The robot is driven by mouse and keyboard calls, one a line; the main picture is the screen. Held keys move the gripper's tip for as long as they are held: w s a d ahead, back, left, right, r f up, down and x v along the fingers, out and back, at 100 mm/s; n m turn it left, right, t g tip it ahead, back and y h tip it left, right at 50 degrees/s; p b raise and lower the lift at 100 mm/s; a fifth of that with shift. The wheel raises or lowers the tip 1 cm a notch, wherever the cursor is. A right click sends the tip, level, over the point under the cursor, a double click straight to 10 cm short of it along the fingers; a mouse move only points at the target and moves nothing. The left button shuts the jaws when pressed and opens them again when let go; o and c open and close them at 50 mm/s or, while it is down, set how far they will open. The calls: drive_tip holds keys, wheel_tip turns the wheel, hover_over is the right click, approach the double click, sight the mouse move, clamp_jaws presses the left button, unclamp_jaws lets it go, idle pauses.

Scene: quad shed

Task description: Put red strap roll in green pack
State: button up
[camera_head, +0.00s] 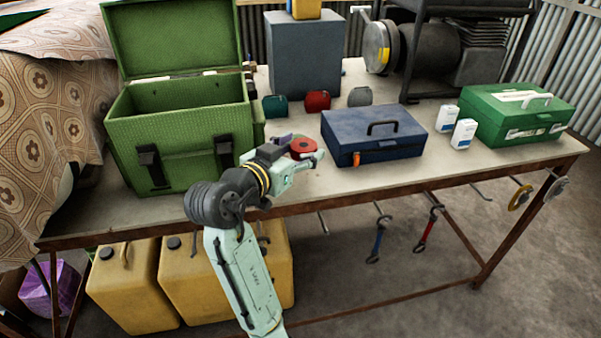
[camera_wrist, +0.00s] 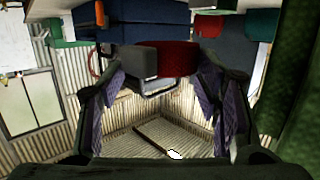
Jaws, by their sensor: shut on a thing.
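The red strap roll (camera_head: 303,146) has a dark centre and is held at the tip of my gripper (camera_head: 304,157), over the front part of the bench. In the wrist view my gripper (camera_wrist: 165,85) has its two fingers either side of the red roll (camera_wrist: 180,57), with a grey block (camera_wrist: 138,61) right beside it. The fingers hide part of the roll. The green pack (camera_head: 180,150) is a large textured box on the bench at the left, with its lid raised. My gripper is to the right of the pack, outside it. The pack's floor is hidden by its front wall.
A blue toolbox (camera_head: 375,135) stands just right of my gripper. Behind are teal (camera_head: 275,106), red (camera_head: 317,100) and grey (camera_head: 360,97) rounded items. A closed green case (camera_head: 515,115) and two white bottles stand at the right. Bare bench (camera_head: 290,205) shows along the front edge.

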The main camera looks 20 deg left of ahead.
sight(299, 185)
drive_tip(key=shift+f+p, duration=0.35)
drive_tip(key=shift+f, duration=2.65)
drive_tip(key=shift+f, duration=0.1)
drive_tip(key=o, duration=1.2)
drive_tip(key=shift+s+f, duration=0.1)
